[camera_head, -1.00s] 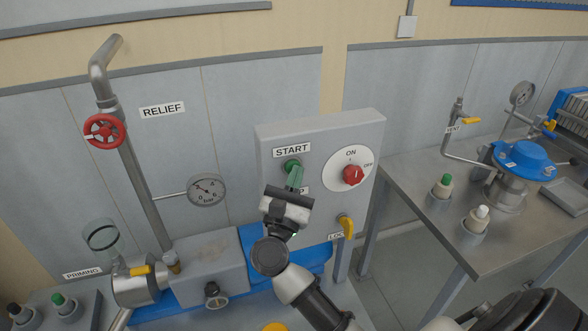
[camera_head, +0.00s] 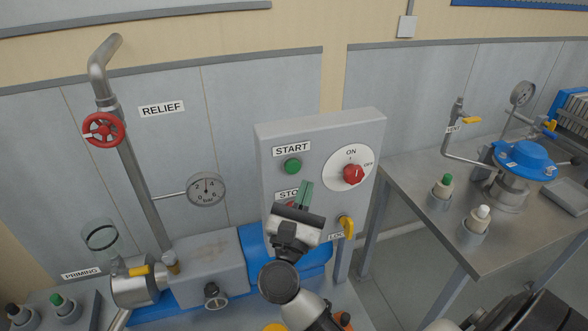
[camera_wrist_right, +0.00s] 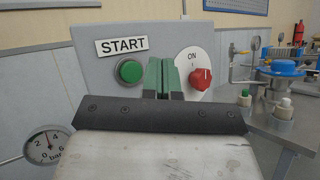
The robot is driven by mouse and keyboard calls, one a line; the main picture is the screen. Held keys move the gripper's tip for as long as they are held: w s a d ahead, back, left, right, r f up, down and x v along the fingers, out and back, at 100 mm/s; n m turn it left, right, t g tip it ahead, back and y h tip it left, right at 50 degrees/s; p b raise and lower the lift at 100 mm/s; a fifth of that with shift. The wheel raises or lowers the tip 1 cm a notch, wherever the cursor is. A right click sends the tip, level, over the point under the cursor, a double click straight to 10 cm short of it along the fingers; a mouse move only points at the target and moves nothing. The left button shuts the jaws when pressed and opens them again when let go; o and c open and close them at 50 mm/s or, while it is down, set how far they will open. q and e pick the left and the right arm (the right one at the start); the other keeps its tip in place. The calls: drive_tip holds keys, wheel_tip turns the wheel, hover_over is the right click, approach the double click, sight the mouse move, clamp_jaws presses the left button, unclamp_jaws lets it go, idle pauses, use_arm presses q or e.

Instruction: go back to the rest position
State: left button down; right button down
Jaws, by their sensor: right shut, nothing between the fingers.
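My right gripper (camera_head: 305,193) has green fingertips, which are shut with nothing between them. In the head view it is in front of the control box (camera_head: 268,140), below the green START button (camera_head: 292,166). It partly covers the STOP label and the red button (camera_head: 291,205) there. In the right wrist view the shut fingertips (camera_wrist_right: 161,76) stand between the START button (camera_wrist_right: 130,71) and the red ON/OFF knob (camera_wrist_right: 200,79). They look apart from the button. My left gripper is not in view.
A yellow lock handle (camera_head: 347,227) is close to the right of my gripper. A pressure gauge (camera_head: 206,189) and a pipe with a red RELIEF wheel (camera_head: 103,129) are at left. A metal table (camera_head: 480,252) with valves stands at right.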

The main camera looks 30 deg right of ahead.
drive_tip(key=shift+s+a, duration=0.15)
drive_tip(key=shift+s, duration=0.45)
